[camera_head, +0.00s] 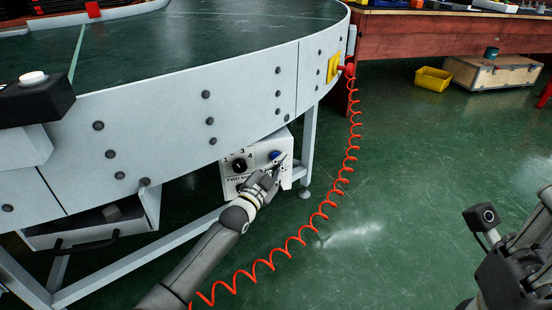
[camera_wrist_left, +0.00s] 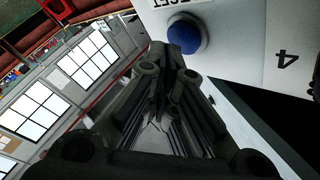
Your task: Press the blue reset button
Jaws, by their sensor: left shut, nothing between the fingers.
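The blue reset button (camera_head: 275,155) sits on the right part of a white control box (camera_head: 228,187) under the curved conveyor.
A black rotary knob (camera_head: 239,165) with numbers is left of the button. The white conveyor side (camera_head: 180,110) overhangs the box. A red coiled cable (camera_head: 320,215) hangs to the right. A yellow bin (camera_head: 433,79) stands farther back. The green floor is clear at right.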

